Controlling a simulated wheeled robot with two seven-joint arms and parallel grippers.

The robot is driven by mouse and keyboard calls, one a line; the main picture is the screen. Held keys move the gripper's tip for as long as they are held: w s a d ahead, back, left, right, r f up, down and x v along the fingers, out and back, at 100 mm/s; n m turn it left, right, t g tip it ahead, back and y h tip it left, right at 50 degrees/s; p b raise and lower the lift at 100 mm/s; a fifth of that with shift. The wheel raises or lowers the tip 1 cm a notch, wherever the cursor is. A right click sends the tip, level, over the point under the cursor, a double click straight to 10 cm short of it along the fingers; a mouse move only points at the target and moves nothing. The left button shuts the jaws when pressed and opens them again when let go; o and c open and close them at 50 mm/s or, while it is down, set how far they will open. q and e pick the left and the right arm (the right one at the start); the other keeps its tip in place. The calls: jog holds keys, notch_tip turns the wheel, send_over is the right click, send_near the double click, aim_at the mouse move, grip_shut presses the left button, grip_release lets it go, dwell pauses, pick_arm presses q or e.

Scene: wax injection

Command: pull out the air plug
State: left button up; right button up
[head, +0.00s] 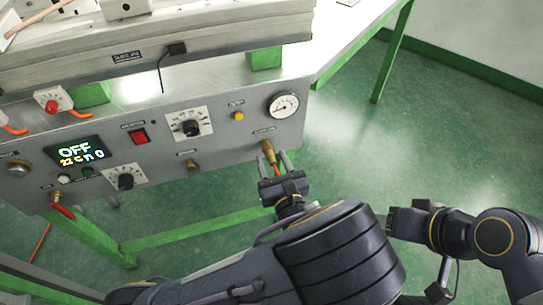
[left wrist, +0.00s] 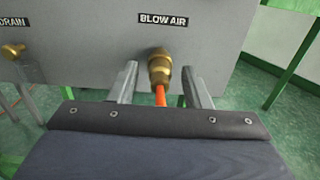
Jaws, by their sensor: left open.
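The air plug (left wrist: 159,68) is a brass fitting with an orange hose below it, on the grey panel under the "BLOW AIR" label. In the head view it is the small brass piece (head: 268,150) at the panel's lower right. My left gripper (head: 274,157) is open, with one finger on each side of the plug. In the left wrist view gaps show between both fingers and the brass. The dark end of my right arm (head: 403,221) is at the right, away from the panel; its fingers cannot be made out.
The grey machine panel (head: 220,110) carries a pressure gauge (head: 283,105), knobs, a red switch (head: 139,136) and a display (head: 75,151) reading OFF. A brass drain fitting (left wrist: 13,50) is left of the plug. Green table legs stand nearby; the floor at right is clear.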

aim_at(274, 165)
dwell(0.3)
pick_arm(q)
grip_shut()
jog(key=shift+s, duration=0.15)
jog(key=shift+p+v, duration=0.45)
jog(key=shift+v, duration=2.4)
jog(key=shift+d, duration=0.1)
